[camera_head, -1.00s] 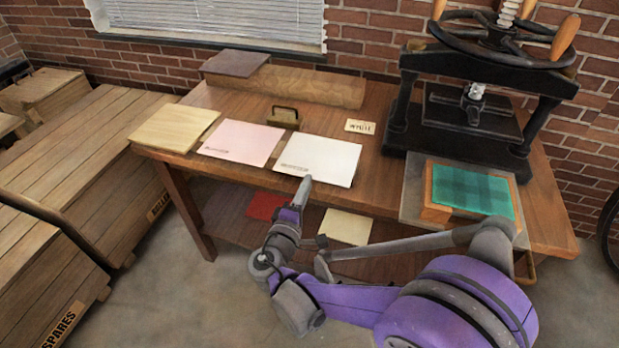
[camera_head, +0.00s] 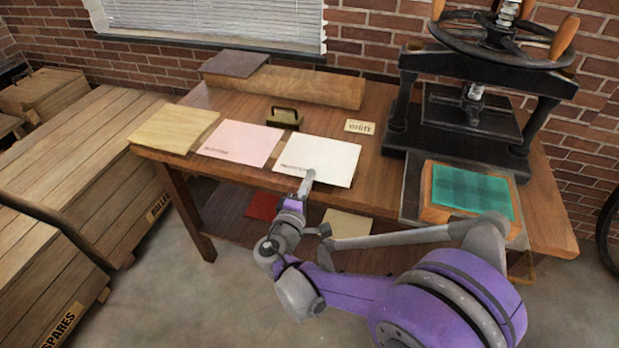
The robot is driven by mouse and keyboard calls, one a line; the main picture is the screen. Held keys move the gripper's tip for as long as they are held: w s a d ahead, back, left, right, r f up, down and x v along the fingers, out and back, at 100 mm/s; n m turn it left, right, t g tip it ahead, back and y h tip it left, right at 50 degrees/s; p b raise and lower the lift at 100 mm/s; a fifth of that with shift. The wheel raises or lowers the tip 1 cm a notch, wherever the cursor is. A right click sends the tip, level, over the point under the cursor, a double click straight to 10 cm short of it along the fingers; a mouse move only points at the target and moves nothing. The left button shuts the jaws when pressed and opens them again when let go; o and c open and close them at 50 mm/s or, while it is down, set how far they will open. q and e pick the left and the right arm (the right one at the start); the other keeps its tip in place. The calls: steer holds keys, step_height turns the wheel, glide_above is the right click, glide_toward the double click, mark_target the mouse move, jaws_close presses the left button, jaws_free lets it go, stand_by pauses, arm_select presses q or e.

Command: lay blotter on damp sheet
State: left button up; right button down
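A white sheet (camera_head: 325,155) with a small printed line lies flat on the wooden table, and a pink sheet (camera_head: 240,142) with a similar line lies to its left. Small print is unreadable, so I cannot tell which is the blotter. A teal checked sheet (camera_head: 470,192), perhaps the damp sheet, lies on a wooden block (camera_head: 433,213) at the table's right front. My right gripper (camera_head: 308,177) is at the front edge of the white sheet and overlaps it in view. Its fingers look narrow; I cannot tell whether they are open or touching the sheet. My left gripper is not in view.
A black screw press (camera_head: 475,105) stands at the back right. A cream stack (camera_head: 174,128), a brass-handled block (camera_head: 285,117), a small label card (camera_head: 359,127) and a long wooden block (camera_head: 300,85) are on the table. Wooden crates (camera_head: 85,155) stand left.

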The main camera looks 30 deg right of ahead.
step_height(320, 180, up, 3)
steer(key=shift+r+p, duration=0.1)
steer(key=shift+p, duration=1)
steer(key=shift+s+a, duration=0.1)
steer(key=r+p+v, duration=0.2)
steer(key=r+v, duration=0.1)
steer(key=v, duration=1.8)
steer(key=shift+s+a+p, duration=0.2)
steer(key=shift+s+p, duration=0.1)
steer(key=shift+s, duration=0.05)
steer(key=shift+a, duration=0.1)
